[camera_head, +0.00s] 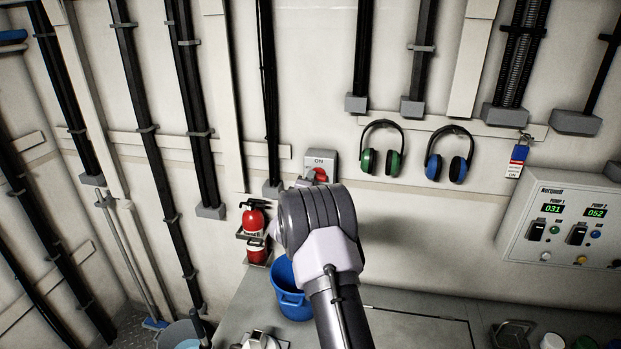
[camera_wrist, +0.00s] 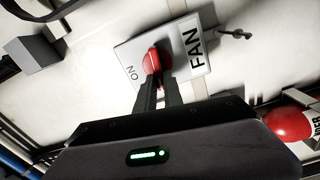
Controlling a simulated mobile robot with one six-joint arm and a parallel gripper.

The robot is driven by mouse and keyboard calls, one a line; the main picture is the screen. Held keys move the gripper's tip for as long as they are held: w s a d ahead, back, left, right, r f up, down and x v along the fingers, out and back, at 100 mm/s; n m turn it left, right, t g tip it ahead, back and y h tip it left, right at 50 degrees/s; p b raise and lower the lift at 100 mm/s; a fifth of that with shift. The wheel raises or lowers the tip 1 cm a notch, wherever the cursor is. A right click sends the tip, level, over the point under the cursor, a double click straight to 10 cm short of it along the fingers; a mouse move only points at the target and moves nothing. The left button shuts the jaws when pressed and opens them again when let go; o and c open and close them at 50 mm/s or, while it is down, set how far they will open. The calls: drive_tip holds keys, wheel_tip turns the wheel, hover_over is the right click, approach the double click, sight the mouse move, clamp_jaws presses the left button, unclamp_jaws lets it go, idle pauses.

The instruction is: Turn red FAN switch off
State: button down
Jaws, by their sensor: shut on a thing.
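The FAN switch is a grey-white plate (camera_head: 320,158) on the wall, marked ON, with a red knob (camera_head: 321,174). In the head view my arm hides its lower part. The wrist view shows the plate (camera_wrist: 193,52) with the words ON and FAN, and the red knob (camera_wrist: 157,60) with a pale line across it. My gripper (camera_wrist: 157,80) is at the knob, its two dark fingers shut on it. In the head view the fingertips are hidden behind my own wrist.
A red fire extinguisher (camera_head: 254,232) hangs left of my arm. A blue bucket (camera_head: 288,290) stands below. Green (camera_head: 381,150) and blue (camera_head: 449,155) ear defenders hang to the right. A pump panel (camera_head: 565,225) is at the far right.

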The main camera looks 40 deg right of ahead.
drive_tip(key=shift+n, duration=0.8)
drive_tip(key=shift+f, duration=0.1)
drive_tip(key=c, duration=1.5)
unclamp_jaws()
drive_tip(key=shift+o, duration=0.2)
drive_tip(key=v, duration=1.7)
drive_tip(key=shift+a, duration=0.2)
